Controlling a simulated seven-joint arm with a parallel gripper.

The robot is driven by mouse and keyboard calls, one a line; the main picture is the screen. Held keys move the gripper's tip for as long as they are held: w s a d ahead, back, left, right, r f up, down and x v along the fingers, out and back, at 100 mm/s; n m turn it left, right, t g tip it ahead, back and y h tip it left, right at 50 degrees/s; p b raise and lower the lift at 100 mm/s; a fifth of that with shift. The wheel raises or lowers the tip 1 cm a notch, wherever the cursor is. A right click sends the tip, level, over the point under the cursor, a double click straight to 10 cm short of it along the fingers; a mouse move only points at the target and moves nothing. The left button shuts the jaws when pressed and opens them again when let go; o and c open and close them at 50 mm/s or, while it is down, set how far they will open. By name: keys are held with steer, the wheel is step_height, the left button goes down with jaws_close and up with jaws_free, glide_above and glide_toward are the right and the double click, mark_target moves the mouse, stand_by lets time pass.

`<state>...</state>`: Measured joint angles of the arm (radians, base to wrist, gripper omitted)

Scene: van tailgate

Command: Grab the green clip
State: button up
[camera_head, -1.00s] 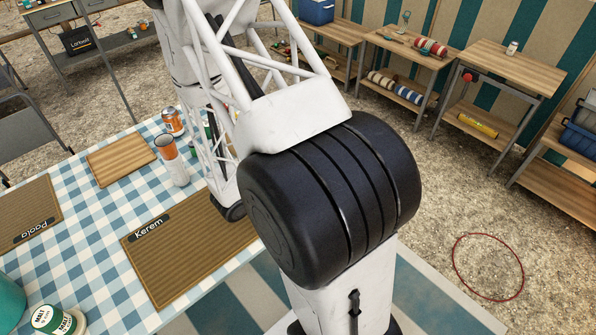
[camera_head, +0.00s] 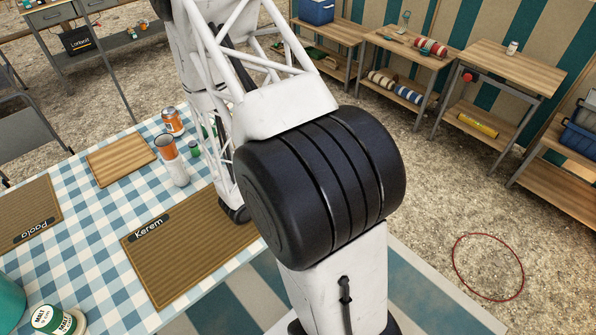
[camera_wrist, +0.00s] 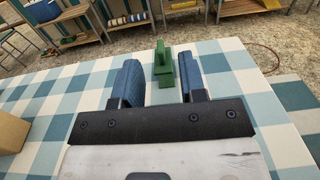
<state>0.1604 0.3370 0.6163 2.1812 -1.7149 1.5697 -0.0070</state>
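The green clip (camera_wrist: 162,72) stands on the checked tablecloth in the wrist view, straight ahead of my gripper. It appears in the gap between the two blue fingers, its upper part reaching beyond their tips. My gripper (camera_wrist: 160,63) is open, with bare cloth showing on either side of the clip, and I see no contact. Whether the clip is fully between the fingers or just past them, I cannot tell. In the head view my arm covers the gripper, and the clip cannot be made out with certainty.
A cardboard-coloured box (camera_wrist: 12,131) is at left in the wrist view. Shelves stand beyond the table.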

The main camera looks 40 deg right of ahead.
steer(key=shift+d, duration=0.1)
steer(key=shift+d, duration=2.7)
steer(key=shift+c, duration=0.4)
steer(key=c, duration=0.6)
steer(key=shift+r, duration=0.1)
steer(key=shift+r, duration=4.9)
